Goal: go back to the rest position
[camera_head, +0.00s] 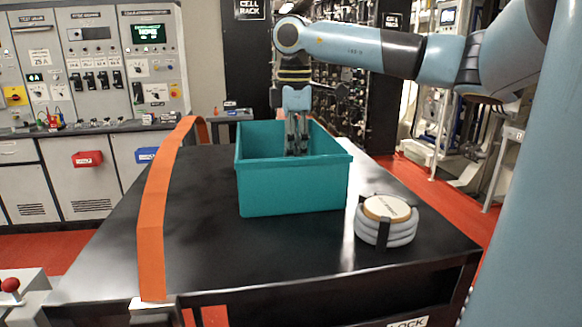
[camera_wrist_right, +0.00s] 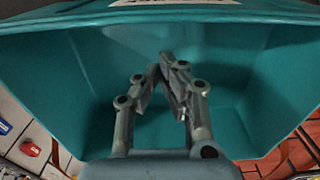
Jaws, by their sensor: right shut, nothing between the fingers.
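My right gripper (camera_head: 297,150) points down into the open teal bin (camera_head: 294,191), with its fingers below the rim. In the right wrist view the right gripper (camera_wrist_right: 165,60) is shut and empty, its fingertips together, with the teal walls of the bin (camera_wrist_right: 68,72) around it. The part of the bin floor that shows there looks bare. My right arm reaches in from the right of the head view, above the table. My left gripper is not in view.
The bin stands on a black table (camera_head: 202,245). A coiled grey hose with a round pale top (camera_head: 387,207) sits to its right. An orange strap (camera_head: 152,225) rises along the table's left side. Control panels (camera_head: 95,60) and racks stand behind.

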